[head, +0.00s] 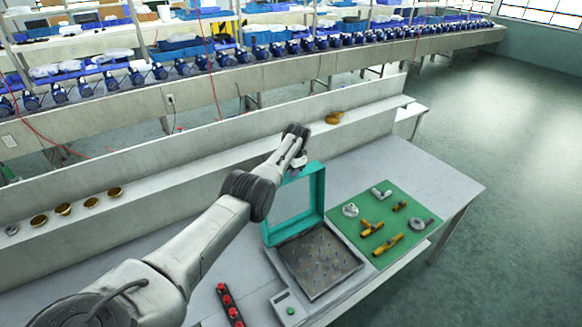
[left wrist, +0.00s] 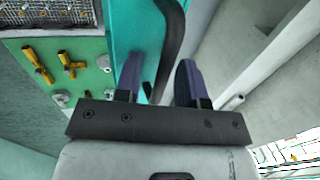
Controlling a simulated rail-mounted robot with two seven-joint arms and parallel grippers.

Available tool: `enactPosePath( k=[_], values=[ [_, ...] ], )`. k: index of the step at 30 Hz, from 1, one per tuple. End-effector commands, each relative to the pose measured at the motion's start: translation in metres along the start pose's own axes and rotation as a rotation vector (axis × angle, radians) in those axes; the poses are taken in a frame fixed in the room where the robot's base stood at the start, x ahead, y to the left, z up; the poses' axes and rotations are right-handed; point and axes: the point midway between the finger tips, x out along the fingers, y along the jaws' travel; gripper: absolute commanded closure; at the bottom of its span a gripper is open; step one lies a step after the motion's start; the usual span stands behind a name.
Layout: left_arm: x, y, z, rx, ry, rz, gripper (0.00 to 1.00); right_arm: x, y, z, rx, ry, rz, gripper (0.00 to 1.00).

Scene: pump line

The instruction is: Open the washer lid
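The washer has a teal frame lid (head: 297,204) that stands raised, near upright, at the back of its grey base (head: 318,262). My left gripper (head: 299,162) is at the lid's top edge in the head view. In the left wrist view the two dark fingers of that gripper (left wrist: 158,82) are apart. A dark curved handle (left wrist: 172,45) on the teal lid (left wrist: 135,35) runs between them, and I cannot tell whether either finger touches it. My right gripper is in neither view.
A green mat (head: 377,222) with brass and grey fittings lies right of the washer. A small control box (head: 289,306) and a dark strip with red knobs (head: 229,305) are in front. A ledge (head: 150,190) with brass parts runs behind.

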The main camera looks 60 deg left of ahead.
Motion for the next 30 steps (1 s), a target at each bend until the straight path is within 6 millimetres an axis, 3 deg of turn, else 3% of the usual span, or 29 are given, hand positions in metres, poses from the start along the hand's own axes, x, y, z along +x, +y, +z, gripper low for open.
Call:
enactPosePath(
  k=[5, 10, 21, 30],
  values=[
    [-0.011, -0.001, -0.001, 0.0, 0.001, -0.002, 0.64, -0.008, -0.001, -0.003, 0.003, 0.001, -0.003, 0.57],
    [-0.035, -0.002, 0.0, 0.001, 0.002, -0.003, 0.64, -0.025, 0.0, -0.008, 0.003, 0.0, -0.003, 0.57],
    [-0.099, 0.0, -0.001, 0.0, 0.004, -0.001, 0.64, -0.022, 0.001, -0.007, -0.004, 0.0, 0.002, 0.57],
    [-0.132, 0.0, 0.0, -0.001, 0.001, -0.001, 0.64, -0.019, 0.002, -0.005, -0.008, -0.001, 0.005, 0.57]
  ],
)
